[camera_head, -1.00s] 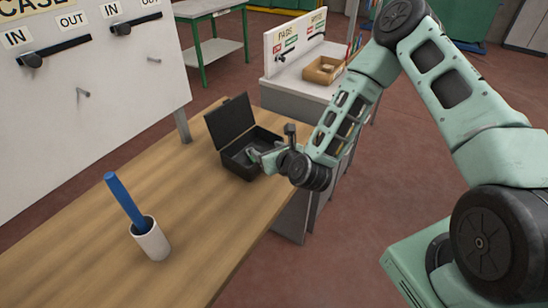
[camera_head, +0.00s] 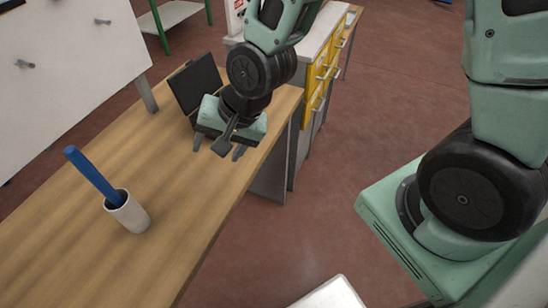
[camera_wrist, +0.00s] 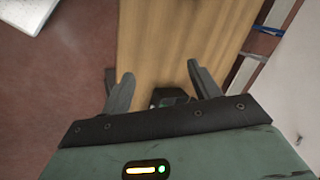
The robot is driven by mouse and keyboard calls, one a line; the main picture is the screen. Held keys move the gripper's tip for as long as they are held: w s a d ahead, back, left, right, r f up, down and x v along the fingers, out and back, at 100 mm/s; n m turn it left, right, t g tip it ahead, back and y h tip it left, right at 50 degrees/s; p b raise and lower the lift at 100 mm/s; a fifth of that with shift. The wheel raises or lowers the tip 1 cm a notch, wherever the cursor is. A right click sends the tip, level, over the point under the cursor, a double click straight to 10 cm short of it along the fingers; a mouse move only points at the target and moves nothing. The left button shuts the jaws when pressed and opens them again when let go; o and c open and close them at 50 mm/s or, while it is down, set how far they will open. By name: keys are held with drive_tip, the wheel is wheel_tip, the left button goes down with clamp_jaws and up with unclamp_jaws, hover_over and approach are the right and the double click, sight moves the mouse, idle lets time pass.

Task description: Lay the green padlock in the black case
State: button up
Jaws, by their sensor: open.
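The black case (camera_head: 199,80) stands at the far end of the wooden table with its lid up. My gripper and wrist hide most of its lower part in the head view. My gripper (camera_head: 218,149) is open and empty, fingers pointing down, in front of the case and above the table. The wrist view shows the two fingers (camera_wrist: 160,82) spread apart over the wood. A small dark shape (camera_wrist: 170,97) shows between them at the palm's edge; I cannot tell what it is. I cannot make out the green padlock in either view.
A white cup (camera_head: 128,212) holding a blue stick (camera_head: 93,175) stands on the wooden table (camera_head: 90,250). A white board (camera_head: 60,60) rises along its left side. Yellow drawers (camera_head: 317,80) are beyond its far end. A white surface (camera_head: 331,294) is at the bottom.

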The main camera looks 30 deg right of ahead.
drive_tip(key=s+d+r+n+g+h, duration=0.1)
drive_tip(key=s+d+r+n, duration=0.1)
drive_tip(key=s+r+n, duration=0.2)
drive_tip(key=s+d+r+n+g+h, duration=0.2)
drive_tip(key=s+r+n, duration=0.2)
drive_tip(key=s+n, duration=0.5)
drive_tip(key=shift+s+r+h, duration=0.3)
drive_tip(key=shift+s+r, duration=0.1)
drive_tip(key=shift+s, duration=0.5)
